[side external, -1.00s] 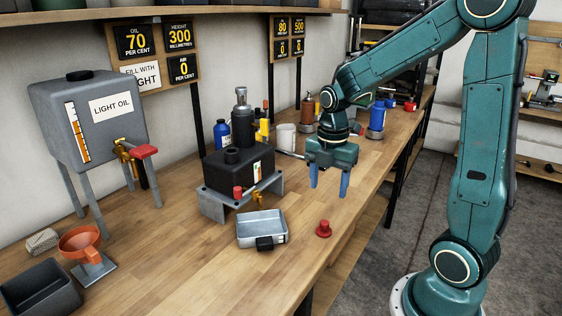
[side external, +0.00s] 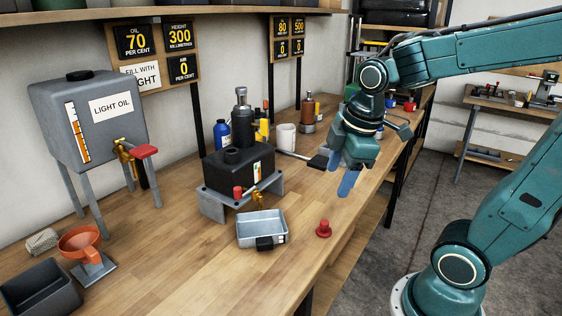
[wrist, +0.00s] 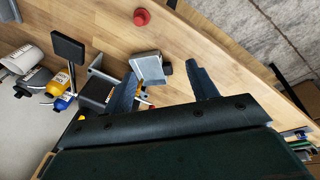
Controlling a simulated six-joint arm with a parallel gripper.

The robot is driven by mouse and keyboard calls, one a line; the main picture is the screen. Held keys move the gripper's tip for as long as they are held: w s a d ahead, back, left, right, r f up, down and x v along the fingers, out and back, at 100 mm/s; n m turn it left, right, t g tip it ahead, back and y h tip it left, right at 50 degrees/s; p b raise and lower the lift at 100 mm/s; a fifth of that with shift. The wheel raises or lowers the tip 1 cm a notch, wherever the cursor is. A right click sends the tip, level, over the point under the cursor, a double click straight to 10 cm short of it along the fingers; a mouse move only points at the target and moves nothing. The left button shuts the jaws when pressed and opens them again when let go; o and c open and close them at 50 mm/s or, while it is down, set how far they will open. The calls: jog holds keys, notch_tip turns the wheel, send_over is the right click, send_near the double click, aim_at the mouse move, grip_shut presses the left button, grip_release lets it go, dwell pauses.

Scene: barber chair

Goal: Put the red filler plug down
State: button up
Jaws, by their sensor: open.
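The red filler plug (side external: 323,229) stands on the wooden bench near its front edge, to the right of a small metal tray. It also shows in the wrist view (wrist: 142,17), near the top. My gripper (side external: 338,178) is open and empty above the bench, behind the plug and clear of it. In the wrist view its two fingers (wrist: 163,85) are spread apart with nothing held between them.
The metal tray (side external: 262,226) with a black handle sits in front of the black reservoir (side external: 238,172) on its grey stand. A black-ended lever (side external: 316,161) sticks out near my gripper. A white mug (side external: 286,139) stands behind.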

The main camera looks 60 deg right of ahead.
jog(key=s+a+r+m+t, duration=0.2)
jog(key=s+a+r+m, duration=0.1)
jog(key=s+m, duration=0.3)
jog(key=shift+s+a+m+t, duration=0.3)
jog(key=shift+a+m, duration=0.3)
jog(key=shift+m, duration=0.7)
